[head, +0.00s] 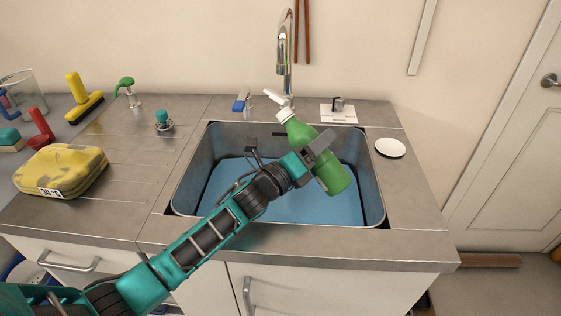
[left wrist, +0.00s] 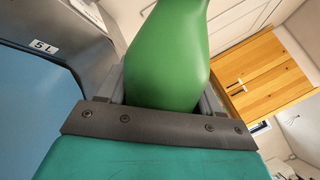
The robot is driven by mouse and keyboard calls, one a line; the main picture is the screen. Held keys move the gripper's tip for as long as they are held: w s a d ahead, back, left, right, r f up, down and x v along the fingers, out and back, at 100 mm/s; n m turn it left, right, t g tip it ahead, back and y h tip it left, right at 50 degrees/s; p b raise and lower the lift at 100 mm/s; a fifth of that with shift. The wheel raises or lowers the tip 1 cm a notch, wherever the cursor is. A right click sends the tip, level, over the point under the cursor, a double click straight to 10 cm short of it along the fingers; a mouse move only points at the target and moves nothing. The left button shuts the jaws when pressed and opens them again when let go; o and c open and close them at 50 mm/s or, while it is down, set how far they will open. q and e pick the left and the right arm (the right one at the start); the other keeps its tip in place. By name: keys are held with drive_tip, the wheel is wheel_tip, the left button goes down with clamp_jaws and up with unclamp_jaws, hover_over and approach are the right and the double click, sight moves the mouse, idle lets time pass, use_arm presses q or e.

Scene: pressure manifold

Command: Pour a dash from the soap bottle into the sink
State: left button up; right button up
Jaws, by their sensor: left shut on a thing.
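The soap bottle (head: 299,130) is green with a white top (head: 279,103). My left gripper (head: 319,158) is shut on its body and holds it over the right half of the sink (head: 376,196). The bottle leans, with its top toward the upper left near the faucet and its base toward the lower right. The gripper hides part of its middle. In the left wrist view the green bottle (left wrist: 168,50) sits between the fingers, and its top is out of frame. No liquid is visible leaving it. My right gripper is not in view.
A chrome faucet (head: 285,45) rises behind the sink, close to the bottle's top. A white disc (head: 390,147) lies on the right counter. The sink basin looks empty.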

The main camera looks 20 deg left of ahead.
use_arm(q)
drive_tip(key=shift+d+r+n, duration=0.1)
drive_tip(key=shift+r+n, duration=0.3)
drive_tip(key=shift+n, duration=0.1)
idle(0.5)
